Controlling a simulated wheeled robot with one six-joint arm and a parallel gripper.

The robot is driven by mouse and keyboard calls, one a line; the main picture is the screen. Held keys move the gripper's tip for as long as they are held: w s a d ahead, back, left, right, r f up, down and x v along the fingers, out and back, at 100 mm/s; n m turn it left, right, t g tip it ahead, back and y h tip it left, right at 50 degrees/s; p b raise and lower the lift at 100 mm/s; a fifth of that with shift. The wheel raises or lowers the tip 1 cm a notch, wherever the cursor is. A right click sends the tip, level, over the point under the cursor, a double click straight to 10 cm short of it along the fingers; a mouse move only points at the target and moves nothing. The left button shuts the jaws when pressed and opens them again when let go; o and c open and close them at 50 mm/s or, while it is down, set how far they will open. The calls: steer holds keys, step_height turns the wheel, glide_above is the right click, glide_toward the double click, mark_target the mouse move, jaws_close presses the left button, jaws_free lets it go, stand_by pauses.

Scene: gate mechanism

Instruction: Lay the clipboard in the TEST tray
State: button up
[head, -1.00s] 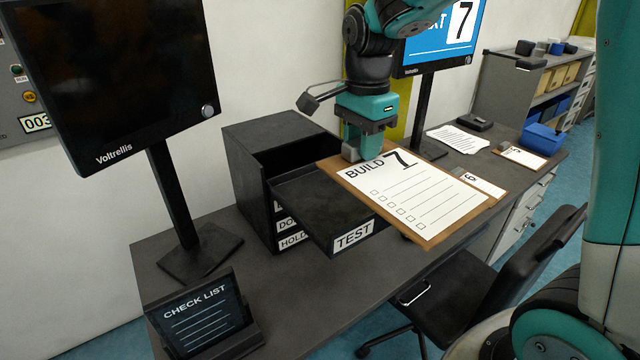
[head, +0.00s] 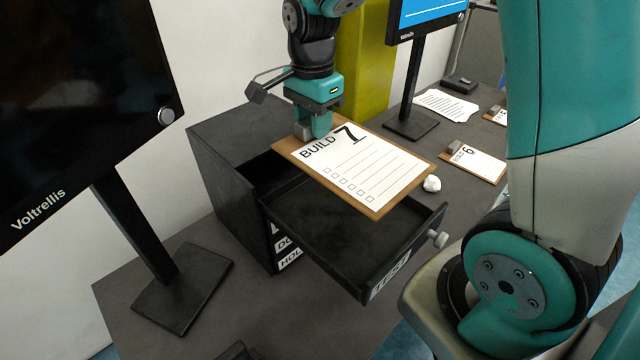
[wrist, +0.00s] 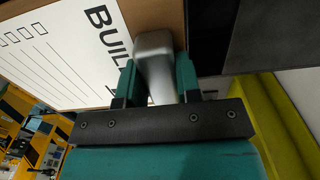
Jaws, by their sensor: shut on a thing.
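The clipboard (head: 365,172) is a brown board with a white sheet marked BUILD 7. My gripper (head: 314,132) is shut on the clip at its top end. In the wrist view the jaws (wrist: 155,85) close on the pale clip, and part of the clipboard (wrist: 60,50) shows beside it. The TEST tray (head: 310,235) is a black pulled-out drawer with a TEST label on its front and a round knob. The clipboard is above the back right part of the tray and hides some of it. I cannot tell the height of the gap.
The black drawer cabinet (head: 225,150) has closed, labelled drawers below the tray. A dark monitor (head: 80,100) stands at left, another monitor (head: 425,20) at back right. A second clipboard, BUILD 6 (head: 480,165), and a crumpled white ball (head: 432,184) lie on the desk at right.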

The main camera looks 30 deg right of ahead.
mark_target(315, 193)
step_height(315, 193, down, 15)
steer(key=shift+r+p, duration=0.1)
steer(key=shift+p, duration=0.85)
steer(key=shift+f, duration=0.2)
steer(key=o, duration=1)
steer(key=shift+r, duration=0.15)
step_height(315, 193, up, 12)
steer(key=shift+f+b, duration=0.15)
steer(key=shift+b, duration=1.1)
steer(key=s+a+r+n+y, duration=0.1)
steer(key=s+a+r+n, duration=0.2)
steer(key=s+n, duration=0.4)
steer(key=s+a+r+n+y, duration=0.1)
steer(key=s+a+r+n, duration=0.2)
steer(key=s+a+n, duration=0.3)
steer(key=s+a+r+n+y, duration=0.2)
steer(key=s+a+r+n, duration=0.1)
steer(key=s+n, duration=0.5)
steer(key=shift+a+r+n, duration=0.4)
steer(key=shift+a+n, duration=0.25)
steer(key=shift+n, duration=0.35)
